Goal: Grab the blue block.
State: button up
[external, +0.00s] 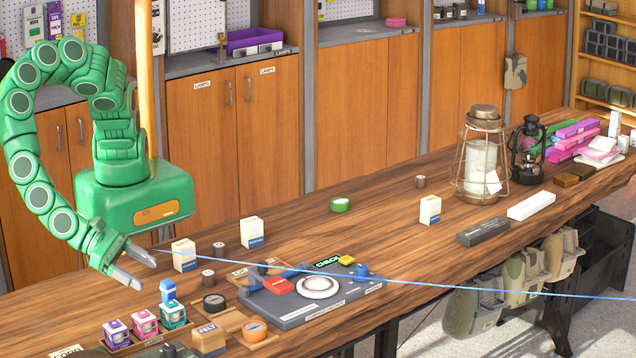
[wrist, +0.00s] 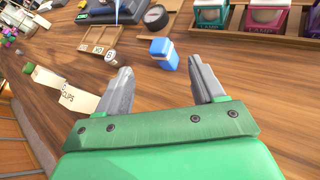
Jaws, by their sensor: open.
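A small blue block (external: 168,290) with a paler top stands on the wooden counter, just behind the teal box in the external view. In the wrist view the blue block (wrist: 164,53) lies ahead of my gripper, between the lines of the two fingers and beyond their tips. My gripper (external: 136,266) is open and empty above the counter, to the left of the block in the external view. Both grey fingers (wrist: 158,80) show apart in the wrist view, and neither touches the block.
Teal (external: 173,315), pink (external: 144,322) and purple (external: 117,333) boxes stand close in front of the block. A grey board (external: 310,300) with colored parts lies further right. A blue line crosses above the counter.

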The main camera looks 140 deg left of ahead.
aim_at(167, 282)
jog(key=shift+w+r+x, duration=0.15)
jog(key=shift+r+x, duration=0.05)
jog(key=shift+x, duration=1.3)
jog(key=shift+w+r+x, duration=0.1)
jog(key=shift+r+x, duration=0.05)
jog(key=shift+x, duration=1.4)
jog(key=shift+w+a+f, duration=0.25)
jog(key=shift+w+f, duration=0.1)
jog(key=shift+w, duration=0.15)
jog(key=c, duration=1.2)
jog(key=shift+r, duration=0.1)
jog(key=shift+c, duration=0.2)
